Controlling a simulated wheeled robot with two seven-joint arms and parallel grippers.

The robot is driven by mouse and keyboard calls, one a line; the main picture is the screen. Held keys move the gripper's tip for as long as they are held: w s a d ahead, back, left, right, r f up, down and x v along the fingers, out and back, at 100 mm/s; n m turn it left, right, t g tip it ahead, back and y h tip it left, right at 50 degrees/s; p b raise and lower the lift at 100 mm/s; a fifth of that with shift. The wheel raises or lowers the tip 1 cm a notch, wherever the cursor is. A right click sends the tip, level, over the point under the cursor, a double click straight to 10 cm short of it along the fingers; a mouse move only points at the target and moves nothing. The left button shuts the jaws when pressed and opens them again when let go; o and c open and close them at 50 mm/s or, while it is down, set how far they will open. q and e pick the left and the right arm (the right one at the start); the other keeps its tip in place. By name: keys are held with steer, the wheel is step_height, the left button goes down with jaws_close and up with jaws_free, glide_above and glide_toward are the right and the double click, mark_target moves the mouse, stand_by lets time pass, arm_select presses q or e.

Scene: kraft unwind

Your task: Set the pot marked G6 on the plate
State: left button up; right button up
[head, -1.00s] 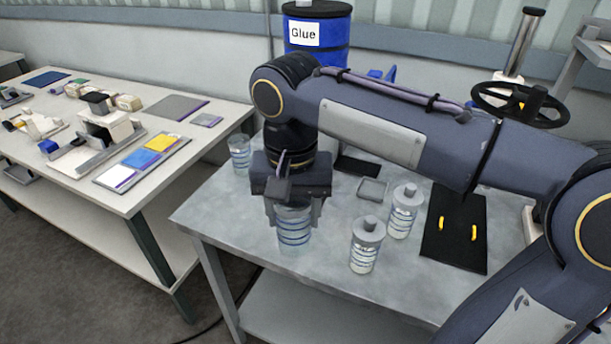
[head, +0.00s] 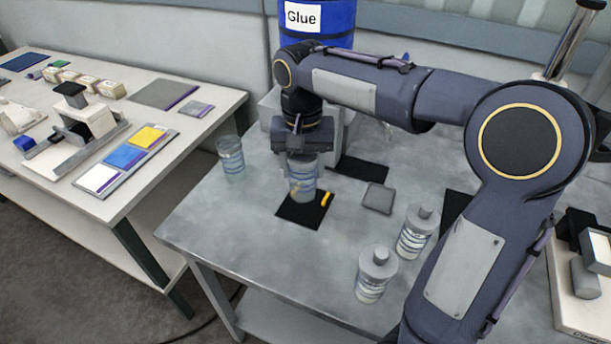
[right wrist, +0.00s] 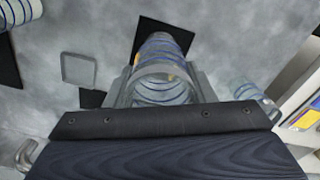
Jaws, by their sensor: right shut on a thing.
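My right gripper (head: 303,170) is shut on a clear pot with blue bands (head: 304,188), which hangs upright between the fingers; it also shows in the right wrist view (right wrist: 163,72). Below the pot is a black square plate (head: 290,211) with a yellow mark at its right; it also shows in the right wrist view (right wrist: 148,35). I cannot tell whether the pot touches it. No G6 mark is readable. A similar clear pot (head: 231,158) stands at the table's left edge. Two grey-lidded pots, one nearer (head: 371,282) and one farther (head: 414,238), stand to the right. My left gripper is out of view.
A small grey square tray (head: 378,199) lies right of the black plate, with a black mat (head: 358,170) behind. My right arm covers part of another black mat (head: 455,204). A side table (head: 200,128) holds coloured cards and parts. The front left of the metal table (head: 235,215) is clear.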

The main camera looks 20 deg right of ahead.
steer(key=f, duration=0.1)
steer(key=w+d+f, duration=0.1)
steer(key=w+f, duration=0.1)
steer(key=shift+w+d+f, duration=0.25)
steer(key=shift+d+f, duration=0.05)
steer(key=shift+d, duration=0.05)
steer(key=shift+w+d+f, duration=0.1)
steer(key=shift+f, duration=0.85)
steer(key=shift+w+d+f, duration=0.1)
steer(key=shift+f, duration=0.85)
steer(key=shift+f, duration=0.15)
steer(key=o, duration=1.3)
step_height(320, 180, up, 12)
steer(key=shift+r+p, duration=0.2)
steer(key=shift+p, duration=0.2)
